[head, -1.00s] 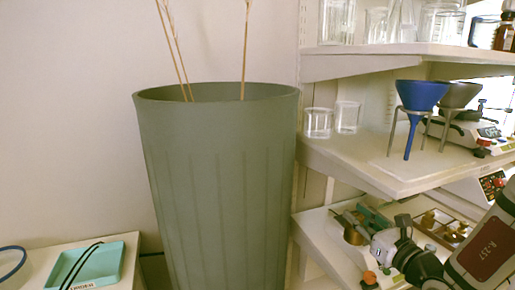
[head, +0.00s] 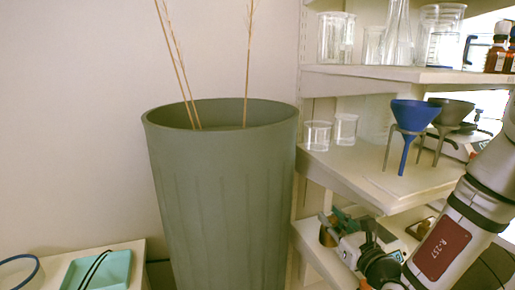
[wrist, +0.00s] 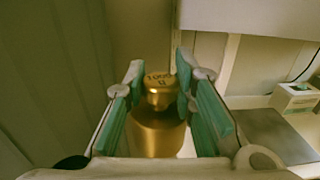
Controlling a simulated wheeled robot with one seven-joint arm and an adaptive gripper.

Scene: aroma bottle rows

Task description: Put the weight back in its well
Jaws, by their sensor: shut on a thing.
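The brass weight (wrist: 158,125) is a cylinder with a knob on top, with lettering on the knob's top face. My gripper (wrist: 160,95) is shut on it, with the teal pads on either side of the knob. In the head view the weight (head: 327,237) shows below the teal fingertips, at the lower shelf's left end. I cannot tell whether its base touches anything. A wooden weight block (head: 421,228) shows partly behind my arm on the lower shelf. Its wells are mostly hidden.
A tall green bin (head: 220,200) with thin sticks stands left of the shelves. A blue funnel (head: 414,115) and small beakers (head: 318,135) stand on the shelf above. A teal tray (head: 98,270) lies at lower left. A flat grey plate (wrist: 268,136) lies right of my gripper.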

